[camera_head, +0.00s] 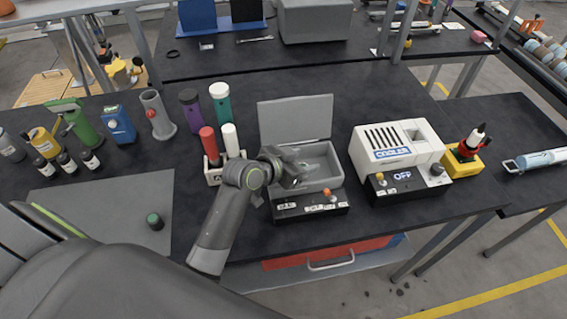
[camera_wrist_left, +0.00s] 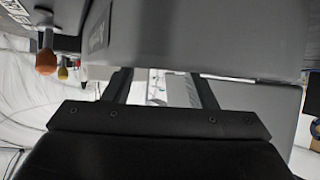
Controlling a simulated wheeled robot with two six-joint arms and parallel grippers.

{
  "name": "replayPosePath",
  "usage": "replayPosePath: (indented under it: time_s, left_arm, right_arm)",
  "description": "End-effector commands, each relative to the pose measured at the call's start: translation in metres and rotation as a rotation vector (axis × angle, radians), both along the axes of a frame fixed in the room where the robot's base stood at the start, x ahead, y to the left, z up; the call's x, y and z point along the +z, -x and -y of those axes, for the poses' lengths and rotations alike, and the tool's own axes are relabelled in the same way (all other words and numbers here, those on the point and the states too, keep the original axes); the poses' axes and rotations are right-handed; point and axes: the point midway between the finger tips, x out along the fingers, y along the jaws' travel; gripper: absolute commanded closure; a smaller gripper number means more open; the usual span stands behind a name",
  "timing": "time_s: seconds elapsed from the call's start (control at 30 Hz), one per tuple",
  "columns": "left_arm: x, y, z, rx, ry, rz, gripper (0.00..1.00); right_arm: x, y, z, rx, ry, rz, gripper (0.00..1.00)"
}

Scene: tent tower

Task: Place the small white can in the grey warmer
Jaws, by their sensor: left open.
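The grey warmer (camera_head: 326,183) stands open near the table's front edge, its lid raised at the back. A black control panel (camera_head: 310,206) is at its front. My left gripper (camera_head: 300,169) is open over the left part of the warmer's opening. In the left wrist view, its two fingers (camera_wrist_left: 162,88) are apart under a large grey surface. No can is clearly visible between them. A small white cylinder (camera_head: 230,138), perhaps the can, stands upright in a white rack left of the warmer. My gripper hides part of the warmer's inside. My right gripper is not in view.
A red cylinder (camera_head: 209,143) stands beside the white one. Purple (camera_head: 190,110) and teal-and-white (camera_head: 220,102) bottles are behind the rack. A white cooler (camera_head: 398,146) stands right of the warmer. A small dark green-topped can (camera_head: 155,221) is on the grey mat (camera_head: 118,200).

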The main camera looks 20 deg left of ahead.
Motion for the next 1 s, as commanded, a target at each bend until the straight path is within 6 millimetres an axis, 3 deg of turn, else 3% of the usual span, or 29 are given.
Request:
replayPosePath:
  time_s: [0.6, 1.0]
  left_arm:
    - [0.049, 0.082, -0.041, 0.000, -0.005, 0.000, 0.49]
    - [0.057, 0.095, -0.046, 0.000, 0.001, -0.001, 0.49]
  right_arm:
    - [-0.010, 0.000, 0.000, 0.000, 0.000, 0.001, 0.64]
    - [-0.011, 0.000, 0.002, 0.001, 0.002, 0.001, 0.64]
